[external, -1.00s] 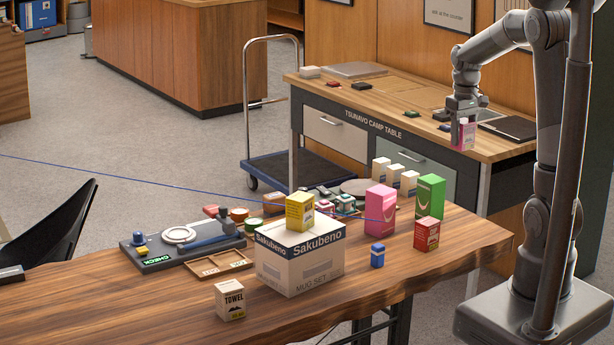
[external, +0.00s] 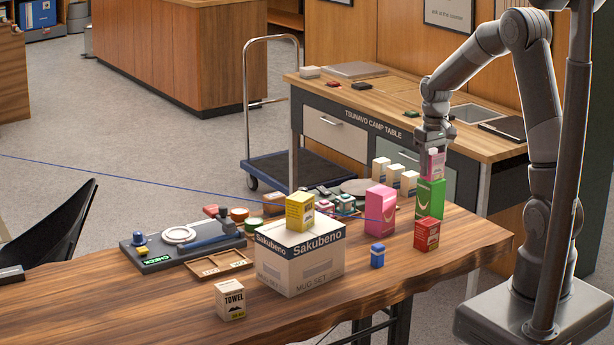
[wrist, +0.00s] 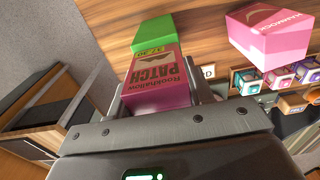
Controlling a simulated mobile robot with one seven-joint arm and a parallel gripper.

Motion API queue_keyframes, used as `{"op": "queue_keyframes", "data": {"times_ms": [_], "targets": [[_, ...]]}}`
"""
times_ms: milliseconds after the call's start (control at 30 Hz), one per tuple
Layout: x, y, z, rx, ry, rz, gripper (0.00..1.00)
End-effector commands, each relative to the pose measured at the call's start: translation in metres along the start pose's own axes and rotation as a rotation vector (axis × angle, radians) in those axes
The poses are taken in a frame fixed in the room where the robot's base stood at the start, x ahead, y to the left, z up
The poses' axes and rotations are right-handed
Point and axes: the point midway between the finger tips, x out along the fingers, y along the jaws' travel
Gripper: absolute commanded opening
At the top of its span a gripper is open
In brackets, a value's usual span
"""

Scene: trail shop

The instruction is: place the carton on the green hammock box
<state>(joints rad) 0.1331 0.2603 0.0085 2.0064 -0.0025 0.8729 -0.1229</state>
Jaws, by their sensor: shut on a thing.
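The carton (external: 437,164) is small and pink with a pale top, and its Rockhollow Patch label shows in the wrist view (wrist: 155,82). My gripper (external: 434,148) is shut on it from above. The green hammock box (external: 430,198) stands upright near the table's back right, directly below the carton. Its green top also shows past the carton in the wrist view (wrist: 152,34). The carton's lower end is at the green box's top edge; I cannot tell whether they touch.
A pink hammock box (external: 380,208) stands just left of the green one, and a red box (external: 426,234) in front of it. White boxes (external: 381,170) stand behind. A large mug-set box (external: 300,265) with a yellow box (external: 300,211) on top sits mid-table.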

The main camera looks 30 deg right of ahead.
Motion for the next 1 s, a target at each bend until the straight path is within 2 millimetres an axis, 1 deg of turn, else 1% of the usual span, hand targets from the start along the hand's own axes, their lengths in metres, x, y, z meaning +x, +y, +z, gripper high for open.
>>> {"op": "queue_keyframes", "data": {"times_ms": [167,200,433,467,667,767,867,1000], "targets": [[0.003,0.000,0.000,0.000,-0.001,0.000,0.21],[0.003,0.000,0.000,0.000,-0.001,0.000,0.49],[0.003,0.000,0.000,0.000,-0.001,0.000,0.68],[0.003,0.000,0.000,0.000,-0.001,0.000,0.69],[0.002,0.000,0.000,0.000,0.000,0.000,0.69],[-0.002,0.000,0.000,0.000,0.001,0.000,0.69],[-0.014,0.000,-0.001,0.000,0.002,0.000,0.69],[-0.043,0.000,-0.001,0.000,0.004,0.001,0.69]]}}
